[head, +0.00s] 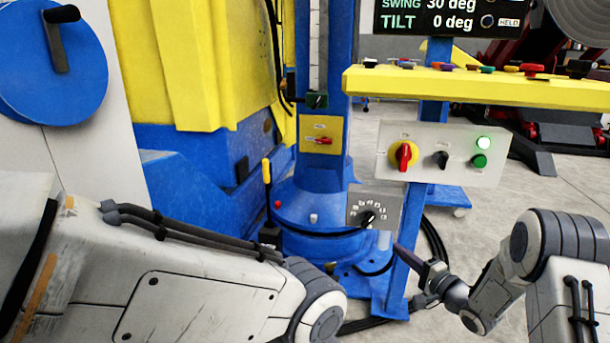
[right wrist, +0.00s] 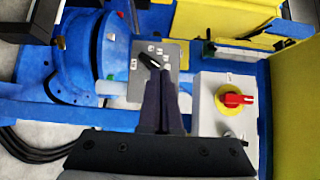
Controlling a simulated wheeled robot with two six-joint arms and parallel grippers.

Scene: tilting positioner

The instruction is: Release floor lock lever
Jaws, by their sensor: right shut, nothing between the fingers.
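A lever with a yellow grip (head: 267,171) stands upright at the left of the round blue base (head: 310,205) in the head view. It may be the floor lock lever, but no label on it can be read. My right gripper (head: 403,252) is at the lower right of the base, well apart from that lever. In the right wrist view the right gripper (right wrist: 158,80) is shut and empty, its tips in front of the lower edge of a grey dial plate with a black knob (right wrist: 150,62). My left arm crosses the lower left, and its gripper is out of the picture.
A grey control box (head: 440,150) with a red-and-yellow switch (head: 404,155) and a lit green lamp hangs above my right gripper. A yellow shelf (head: 480,88) juts out above it. Black cables (head: 437,240) lie on the floor behind the blue post.

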